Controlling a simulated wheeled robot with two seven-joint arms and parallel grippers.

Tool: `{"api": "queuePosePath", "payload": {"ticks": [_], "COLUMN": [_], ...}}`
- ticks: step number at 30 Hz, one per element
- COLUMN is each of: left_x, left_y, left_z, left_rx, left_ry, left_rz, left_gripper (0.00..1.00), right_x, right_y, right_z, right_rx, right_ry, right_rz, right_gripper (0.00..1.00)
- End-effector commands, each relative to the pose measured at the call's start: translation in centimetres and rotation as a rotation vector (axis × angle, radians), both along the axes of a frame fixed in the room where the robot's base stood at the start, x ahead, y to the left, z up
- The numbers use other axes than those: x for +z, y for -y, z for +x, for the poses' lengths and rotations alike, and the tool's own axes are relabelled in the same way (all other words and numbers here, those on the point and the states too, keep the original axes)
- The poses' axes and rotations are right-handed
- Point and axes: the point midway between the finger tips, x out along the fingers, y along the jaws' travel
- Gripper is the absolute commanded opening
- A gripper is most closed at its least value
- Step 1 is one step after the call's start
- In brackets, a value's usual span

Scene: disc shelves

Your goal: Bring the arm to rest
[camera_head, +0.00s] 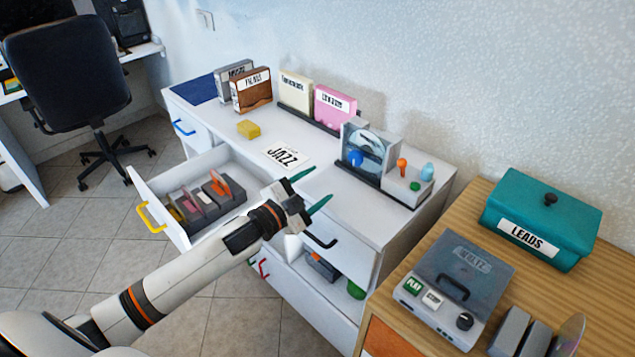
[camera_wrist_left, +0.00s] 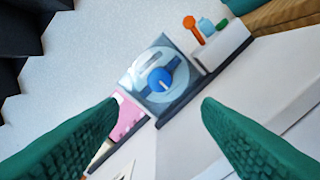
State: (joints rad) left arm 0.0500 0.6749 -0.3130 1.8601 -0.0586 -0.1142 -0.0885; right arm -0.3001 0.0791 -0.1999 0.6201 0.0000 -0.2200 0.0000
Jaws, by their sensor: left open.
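My left arm comes in from the lower left, and its gripper (camera_head: 309,194) is held above the white cabinet (camera_head: 345,205), near its front edge. The green fingers are spread apart with nothing between them; they also frame the left wrist view (camera_wrist_left: 160,125). A clear case holding a disc with a blue hub (camera_head: 366,150) stands upright on a dark base beyond the gripper, and shows in the left wrist view (camera_wrist_left: 160,80). My right gripper is not in view.
The drawer with the yellow handle (camera_head: 151,216) is open beside my arm; a lower drawer (camera_head: 320,300) is also open. A JAZZ card (camera_head: 287,156), yellow block (camera_head: 248,129) and several labelled boxes lie on the cabinet. A teal LEADS box (camera_head: 540,220) and WALTZ player (camera_head: 460,275) occupy the wooden table.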

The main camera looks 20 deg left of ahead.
Motion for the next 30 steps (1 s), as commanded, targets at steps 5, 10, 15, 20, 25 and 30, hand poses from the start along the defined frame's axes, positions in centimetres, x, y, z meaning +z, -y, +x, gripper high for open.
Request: {"api": "queuePosePath", "payload": {"ticks": [5, 10, 15, 20, 25, 30], "left_x": [0.0, -1.8, -6.6, -10.7, -12.8, -13.6], "left_y": [0.0, 0.8, 2.3, 3.0, 3.3, 3.6], "left_z": [0.0, -1.3, -6.2, -13.4, -19.6, -24.6], "left_rx": [0.001, 0.047, 0.203, 0.373, 0.493, 0.578], "left_ry": [-0.001, -0.087, -0.365, -0.683, -0.925, -1.104], "left_rz": [-0.001, -0.040, -0.146, -0.236, -0.288, -0.318], "left_gripper": [0.59, 0.59, 0.59, 0.59, 0.59, 0.59], "right_x": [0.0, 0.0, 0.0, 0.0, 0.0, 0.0], "right_y": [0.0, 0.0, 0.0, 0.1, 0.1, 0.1], "right_z": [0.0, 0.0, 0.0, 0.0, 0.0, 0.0], "right_rx": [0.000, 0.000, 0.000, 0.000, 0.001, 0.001], "right_ry": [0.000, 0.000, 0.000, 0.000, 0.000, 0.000], "right_rz": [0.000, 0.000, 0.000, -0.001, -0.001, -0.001], "right_gripper": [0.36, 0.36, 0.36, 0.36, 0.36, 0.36]}}
